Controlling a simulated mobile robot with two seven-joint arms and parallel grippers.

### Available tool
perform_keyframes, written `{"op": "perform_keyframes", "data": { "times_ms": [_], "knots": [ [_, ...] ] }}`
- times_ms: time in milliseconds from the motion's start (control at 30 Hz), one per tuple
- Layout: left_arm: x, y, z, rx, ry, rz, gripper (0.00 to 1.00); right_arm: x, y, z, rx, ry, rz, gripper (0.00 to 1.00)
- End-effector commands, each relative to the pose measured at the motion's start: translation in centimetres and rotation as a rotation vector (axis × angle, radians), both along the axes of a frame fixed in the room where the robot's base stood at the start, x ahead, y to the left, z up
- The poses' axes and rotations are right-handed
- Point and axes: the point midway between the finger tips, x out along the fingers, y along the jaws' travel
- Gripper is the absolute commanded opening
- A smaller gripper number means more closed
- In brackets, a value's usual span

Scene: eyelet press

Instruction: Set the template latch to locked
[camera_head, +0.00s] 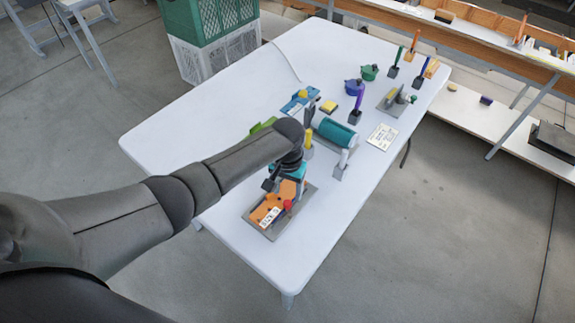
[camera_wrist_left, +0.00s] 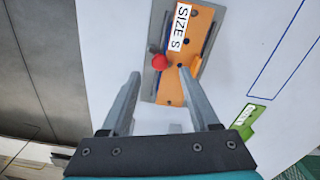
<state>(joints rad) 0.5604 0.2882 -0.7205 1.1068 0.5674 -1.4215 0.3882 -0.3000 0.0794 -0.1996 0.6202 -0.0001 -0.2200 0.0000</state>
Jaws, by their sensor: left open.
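The orange template plate (camera_head: 264,211) carries a white "SIZE S" label and lies on a grey base (camera_head: 252,221) at the table's near end. A red knob (camera_head: 288,205), which looks like the latch handle, stands at its right edge. My left gripper (camera_head: 276,186) is over the far part of the plate. In the left wrist view my left gripper (camera_wrist_left: 160,77) is open and empty. The red knob (camera_wrist_left: 159,62) appears between and just beyond its fingertips, with the orange plate (camera_wrist_left: 173,88) beside it. I cannot tell whether a finger touches anything. My right gripper is out of view.
A teal roller (camera_head: 335,133) and a yellow-handled tool (camera_head: 308,140) stand farther back. Blue (camera_head: 354,87) and green (camera_head: 369,72) pots and several handled tools are at the far end. A white card (camera_head: 382,136) lies at right. The near left tabletop is clear.

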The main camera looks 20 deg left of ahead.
Motion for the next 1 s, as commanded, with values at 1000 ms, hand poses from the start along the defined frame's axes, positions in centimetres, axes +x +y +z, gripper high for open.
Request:
{"op": "perform_keyframes", "data": {
  "times_ms": [1000],
  "knots": [
    [0.0, 0.0, 10.3, 0.0, 0.0, 0.0, 0.62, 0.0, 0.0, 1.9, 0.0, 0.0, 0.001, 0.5]
  ]
}}
